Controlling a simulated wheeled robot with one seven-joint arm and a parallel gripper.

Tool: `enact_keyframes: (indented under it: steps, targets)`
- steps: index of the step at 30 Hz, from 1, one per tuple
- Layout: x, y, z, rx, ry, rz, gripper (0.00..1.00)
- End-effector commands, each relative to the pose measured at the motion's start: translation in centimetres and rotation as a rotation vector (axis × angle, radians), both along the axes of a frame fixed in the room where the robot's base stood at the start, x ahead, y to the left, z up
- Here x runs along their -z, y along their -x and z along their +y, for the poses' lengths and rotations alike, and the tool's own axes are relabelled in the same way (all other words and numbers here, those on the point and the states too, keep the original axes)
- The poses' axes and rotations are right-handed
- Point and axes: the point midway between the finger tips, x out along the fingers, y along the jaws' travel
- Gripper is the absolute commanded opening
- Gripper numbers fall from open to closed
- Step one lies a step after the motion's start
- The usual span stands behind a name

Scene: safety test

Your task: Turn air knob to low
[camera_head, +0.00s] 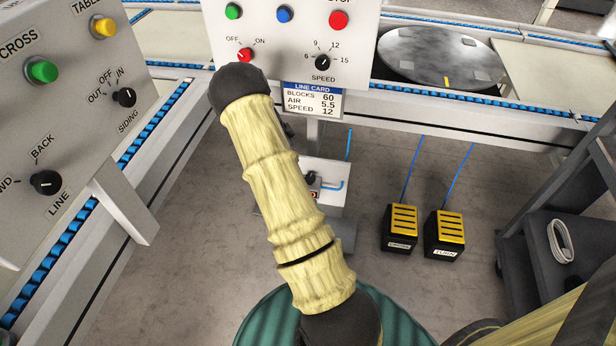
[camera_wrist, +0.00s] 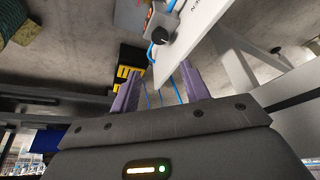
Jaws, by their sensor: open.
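In the wrist view a black knob (camera_wrist: 160,36) with a pale pointer line sits on a small grey fitting, with blue tubing beside it. A black knob (camera_head: 311,179) also shows on a pale box (camera_head: 327,180) low in the head view, partly covered by my arm. I cannot read its marks, so its setting is unclear. My gripper (camera_wrist: 158,90) is open and empty, its two purple fingers spread. The knob lies beyond the fingertips, apart from them. In the head view my sleeved arm hides the gripper.
Line card (camera_head: 313,99) reads AIR 5.5. The panel above carries buttons, a red switch (camera_head: 245,55) and a speed knob (camera_head: 323,62). Left panel has a siding knob (camera_head: 124,97) and line knob (camera_head: 46,183). Two pedals (camera_head: 400,228) (camera_head: 444,234) stand on the floor. A dark cart is right.

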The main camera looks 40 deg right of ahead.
Motion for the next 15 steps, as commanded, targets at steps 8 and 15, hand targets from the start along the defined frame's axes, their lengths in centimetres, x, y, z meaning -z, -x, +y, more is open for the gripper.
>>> enact_keyframes:
  steps: [8,15]
  targets:
    - [3.8,0.5,-1.6,0.005,0.000,0.002,0.46]
    - [7.7,0.8,-3.2,0.004,0.000,0.002,0.46]
